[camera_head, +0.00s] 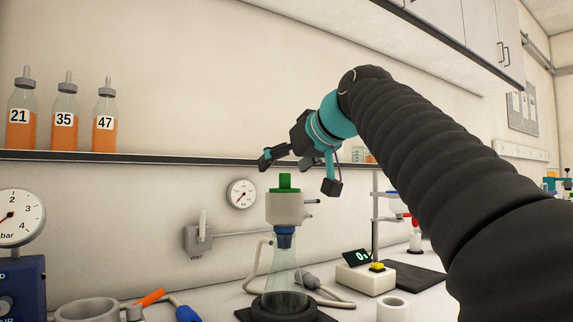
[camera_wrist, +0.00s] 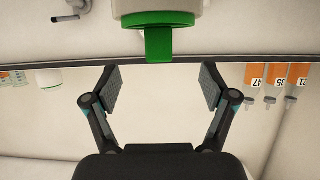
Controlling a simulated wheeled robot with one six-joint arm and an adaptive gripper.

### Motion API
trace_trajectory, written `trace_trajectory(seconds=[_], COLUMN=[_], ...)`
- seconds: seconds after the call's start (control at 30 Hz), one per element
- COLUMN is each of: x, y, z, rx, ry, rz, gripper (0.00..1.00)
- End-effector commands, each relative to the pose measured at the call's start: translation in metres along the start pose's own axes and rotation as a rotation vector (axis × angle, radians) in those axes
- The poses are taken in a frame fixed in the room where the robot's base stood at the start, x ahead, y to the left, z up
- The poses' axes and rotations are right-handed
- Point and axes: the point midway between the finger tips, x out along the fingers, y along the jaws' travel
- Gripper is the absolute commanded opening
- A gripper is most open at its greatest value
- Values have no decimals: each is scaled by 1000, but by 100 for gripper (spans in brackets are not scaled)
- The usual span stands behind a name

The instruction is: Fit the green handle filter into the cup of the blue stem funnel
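The green handle filter (camera_head: 285,182) shows as a green block standing upright on top of the funnel's white cup (camera_head: 284,208). In the wrist view the filter's green handle (camera_wrist: 159,45) projects from a green disc at the mouth of the cup (camera_wrist: 190,7); how deep it sits is hidden. The funnel's blue stem (camera_head: 285,239) goes into the neck of a clear flask (camera_head: 284,270). My gripper (camera_head: 298,172) is above the filter in the head view. In the wrist view my gripper (camera_wrist: 161,86) is open and empty, its fingers apart from the handle.
A dark shelf edge (camera_head: 180,158) runs along the wall behind, with orange bottles (camera_head: 64,115) at left. A scale (camera_head: 366,279) and white ring (camera_head: 392,308) stand right of the flask. A mortar (camera_head: 86,309), orange-handled tool (camera_head: 150,298) and gauge (camera_head: 17,217) are at left.

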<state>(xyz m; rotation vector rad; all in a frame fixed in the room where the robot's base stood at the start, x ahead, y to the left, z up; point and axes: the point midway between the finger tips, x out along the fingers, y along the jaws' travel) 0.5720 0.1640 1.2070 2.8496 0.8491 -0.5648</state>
Motion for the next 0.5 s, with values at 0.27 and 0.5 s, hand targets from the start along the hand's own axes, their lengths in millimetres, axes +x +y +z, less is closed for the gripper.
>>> trace_trajectory(seconds=[0.27, 0.5], x=[0, -20], y=[0, 0], z=[0, -1], rx=[0, 0], ry=[0, 2], rz=[0, 1], gripper=[89, 89])
